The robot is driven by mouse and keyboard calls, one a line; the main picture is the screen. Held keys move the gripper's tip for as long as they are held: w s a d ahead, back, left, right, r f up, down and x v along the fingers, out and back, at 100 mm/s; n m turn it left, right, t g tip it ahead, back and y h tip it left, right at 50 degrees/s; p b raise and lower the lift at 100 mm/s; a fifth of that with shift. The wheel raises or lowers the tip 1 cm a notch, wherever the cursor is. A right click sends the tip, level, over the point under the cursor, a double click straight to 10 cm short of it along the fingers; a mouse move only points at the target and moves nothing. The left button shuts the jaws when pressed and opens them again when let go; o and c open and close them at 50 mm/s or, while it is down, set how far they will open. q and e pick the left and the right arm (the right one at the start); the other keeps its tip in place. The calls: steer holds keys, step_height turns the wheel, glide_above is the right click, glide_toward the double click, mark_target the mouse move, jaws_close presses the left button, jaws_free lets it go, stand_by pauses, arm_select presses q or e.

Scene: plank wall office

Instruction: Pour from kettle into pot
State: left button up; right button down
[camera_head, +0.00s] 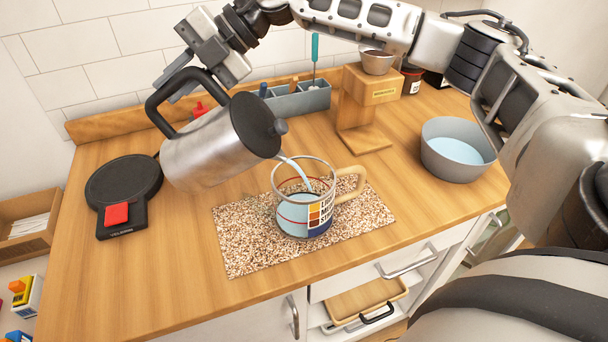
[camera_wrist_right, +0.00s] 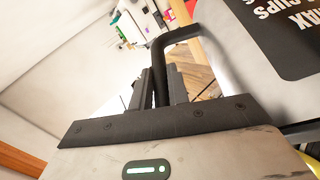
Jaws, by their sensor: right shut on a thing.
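The kettle (camera_head: 208,150) is silver with a black lid and black handle. It is tilted strongly, spout toward the right, and hangs above the counter. A pale blue stream runs from its spout into the clear pot (camera_head: 292,215), which has a wooden handle, a printed label and blue liquid inside. The pot stands upright on a speckled mat (camera_head: 245,255). My right gripper (camera_head: 182,78) is shut on the kettle's black handle; the right wrist view shows the handle (camera_wrist_right: 160,65) between the fingers (camera_wrist_right: 160,88) and part of the kettle body (camera_wrist_right: 222,50). My left gripper is not in view.
A black kettle base (camera_head: 125,183) with a red part sits at the left. A grey bowl (camera_head: 457,150) of blue liquid stands at the right. A wooden stand (camera_head: 362,110) with a metal cup and a grey organizer (camera_head: 302,100) are behind. Clear counter lies front left.

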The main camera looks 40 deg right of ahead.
steer(key=shift+s+d+r+t+y, duration=0.2)
steer(key=shift+r, duration=0.25)
steer(key=shift+s+d+r+t+y, duration=0.15)
steer(key=shift+d+r+t+y, duration=0.05)
steer(key=shift+r, duration=0.2)
stand_by(1.8)
